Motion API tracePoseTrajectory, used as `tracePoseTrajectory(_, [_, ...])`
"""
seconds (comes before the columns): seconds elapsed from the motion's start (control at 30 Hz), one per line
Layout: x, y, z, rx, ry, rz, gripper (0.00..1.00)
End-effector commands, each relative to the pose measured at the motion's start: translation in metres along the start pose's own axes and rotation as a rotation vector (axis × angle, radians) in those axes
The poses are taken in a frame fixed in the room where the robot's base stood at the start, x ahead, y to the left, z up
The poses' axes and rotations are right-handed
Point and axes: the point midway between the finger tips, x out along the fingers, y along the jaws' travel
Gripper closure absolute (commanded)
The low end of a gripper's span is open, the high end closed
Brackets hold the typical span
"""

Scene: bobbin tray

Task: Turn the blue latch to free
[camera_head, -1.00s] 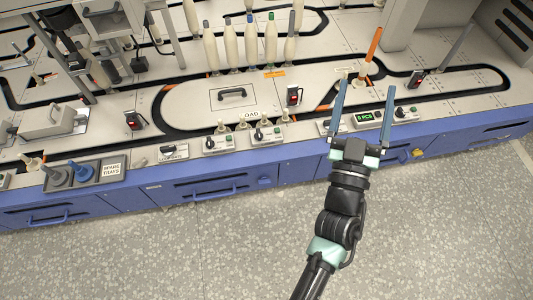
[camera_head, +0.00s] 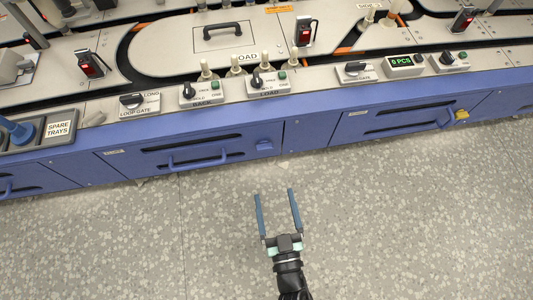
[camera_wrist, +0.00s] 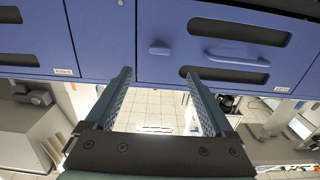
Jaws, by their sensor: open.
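The blue latch (camera_head: 264,146) is a small blue block on the blue cabinet front, right of a wide drawer's handle (camera_head: 199,157). In the wrist view the latch (camera_wrist: 159,48) shows as a flat rounded block beyond the fingertips, roughly between them across the picture, with the handle (camera_wrist: 237,57) to its right. My gripper (camera_head: 275,194) is open and empty, in front of the cabinet and below the latch in the head view. It appears in the wrist view (camera_wrist: 157,74) with both blue fingers spread. The gripper is apart from the latch.
A yellow latch (camera_head: 462,114) sits on the drawer farther right. Switch boxes labelled BACK (camera_head: 202,94) and LOAD (camera_head: 268,84) line the counter edge above. A spare trays holder (camera_head: 60,130) is at left. The floor (camera_head: 400,220) before the cabinet is clear.

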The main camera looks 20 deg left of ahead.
Motion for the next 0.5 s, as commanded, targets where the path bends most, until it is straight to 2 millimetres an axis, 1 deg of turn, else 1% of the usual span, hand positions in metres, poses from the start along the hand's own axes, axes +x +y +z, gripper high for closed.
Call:
tracePoseTrajectory(0.17, [0.025, 0.001, 0.001, -0.004, 0.005, 0.0, 0.12])
tracePoseTrajectory(0.4, [0.077, 0.001, 0.003, -0.006, 0.006, 0.0, 0.12])
tracePoseTrajectory(0.5, [0.096, 0.002, 0.002, -0.005, 0.006, 0.001, 0.12])
